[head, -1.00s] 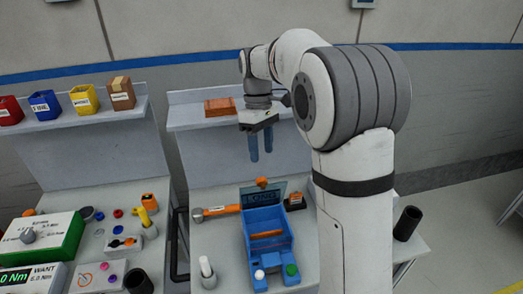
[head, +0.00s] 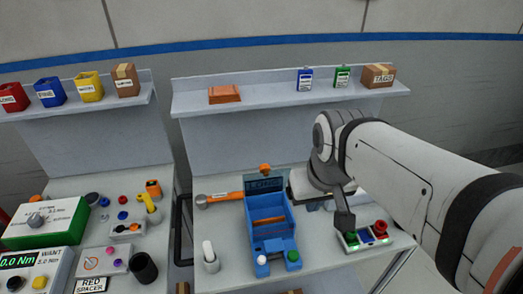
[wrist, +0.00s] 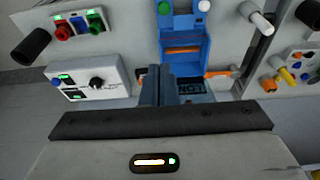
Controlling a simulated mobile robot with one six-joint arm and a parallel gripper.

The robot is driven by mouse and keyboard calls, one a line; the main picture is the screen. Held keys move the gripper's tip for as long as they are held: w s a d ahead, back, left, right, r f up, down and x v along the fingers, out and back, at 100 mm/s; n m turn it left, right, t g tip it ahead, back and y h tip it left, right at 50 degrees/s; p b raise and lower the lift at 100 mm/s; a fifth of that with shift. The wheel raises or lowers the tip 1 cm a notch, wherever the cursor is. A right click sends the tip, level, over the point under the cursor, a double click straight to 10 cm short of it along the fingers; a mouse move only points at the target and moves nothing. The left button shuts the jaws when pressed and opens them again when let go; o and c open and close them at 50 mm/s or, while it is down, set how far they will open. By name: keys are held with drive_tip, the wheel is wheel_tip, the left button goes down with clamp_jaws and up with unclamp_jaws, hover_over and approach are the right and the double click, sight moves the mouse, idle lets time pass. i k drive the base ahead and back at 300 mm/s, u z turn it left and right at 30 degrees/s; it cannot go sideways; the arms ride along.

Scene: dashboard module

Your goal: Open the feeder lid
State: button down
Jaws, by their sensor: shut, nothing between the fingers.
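The feeder is a blue open-topped box (head: 272,232) on the middle bench; it also shows in the wrist view (wrist: 184,58). An orange bar crosses its inside. A dark lettered panel (head: 265,185), which looks like the lid, stands raised at its back, with an orange knob (head: 265,168) at the top. The panel's lettering shows in the wrist view (wrist: 192,87) too. My gripper (wrist: 157,70) is shut and empty, its fingers close beside the panel. Whether they touch it I cannot tell. In the head view my wrist is right of the feeder and hides the fingers.
An orange-handled hammer (head: 222,199) lies left of the feeder, and a white cylinder (head: 209,252) stands in front of it. A box with coloured buttons (head: 365,236) sits at right. A white unit with a knob (wrist: 88,80) is near my gripper. A shelf (head: 290,97) runs behind.

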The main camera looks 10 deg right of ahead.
sight(264, 169)
drive_tip(key=z, duration=0.4)
drive_tip(key=k, duration=1.2)
drive_tip(key=z, duration=0.8)
drive_tip(key=i, duration=0.4)
drive_tip(key=u, duration=0.25)
drive_tip(key=k, duration=0.75)
drive_tip(key=u, duration=0.15)
drive_tip(key=i, duration=0.9)
drive_tip(key=z, duration=0.05)
